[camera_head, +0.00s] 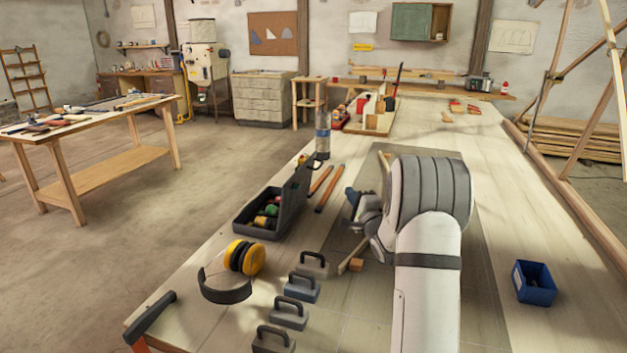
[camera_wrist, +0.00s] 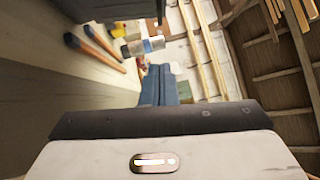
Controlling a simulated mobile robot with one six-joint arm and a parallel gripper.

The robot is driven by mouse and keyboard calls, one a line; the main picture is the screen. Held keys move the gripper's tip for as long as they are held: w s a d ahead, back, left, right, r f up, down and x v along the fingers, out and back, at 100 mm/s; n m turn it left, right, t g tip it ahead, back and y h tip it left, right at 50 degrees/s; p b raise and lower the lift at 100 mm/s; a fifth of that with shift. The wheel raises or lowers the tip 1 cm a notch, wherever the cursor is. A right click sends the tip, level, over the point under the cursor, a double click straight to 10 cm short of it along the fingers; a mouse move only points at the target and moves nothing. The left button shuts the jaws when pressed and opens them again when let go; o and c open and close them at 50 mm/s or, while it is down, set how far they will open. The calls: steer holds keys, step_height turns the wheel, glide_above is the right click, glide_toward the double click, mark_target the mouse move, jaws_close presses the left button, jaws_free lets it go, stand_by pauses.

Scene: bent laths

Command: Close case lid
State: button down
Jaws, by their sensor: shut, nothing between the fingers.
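The case (camera_head: 262,226) is a dark open box on the workbench, left of my arm. Coloured items lie inside it. Its dark lid (camera_head: 297,193) stands raised along the case's right side. My gripper (camera_head: 350,195) is right of the lid and apart from it, partly hidden by my own wrist. In the wrist view its blue fingers (camera_wrist: 160,84) are together with nothing between them. A dark panel at the top of the wrist view may be the lid, but I cannot tell for sure.
Orange-handled tools (camera_head: 329,188) lie between the lid and my gripper. A bottle (camera_head: 322,135) stands behind the case. Yellow earmuffs (camera_head: 245,257) and several handled blocks (camera_head: 289,313) are in front. A blue bin (camera_head: 534,283) sits at right, with clear bench around it.

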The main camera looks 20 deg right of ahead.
steer(key=w+a+r+m+t+y+p, duration=0.1)
steer(key=w+a+p, duration=0.1)
steer(key=w, duration=1)
steer(key=shift+w+a+r, duration=0.25)
steer(key=shift+a+r, duration=0.15)
steer(key=shift+a, duration=0.1)
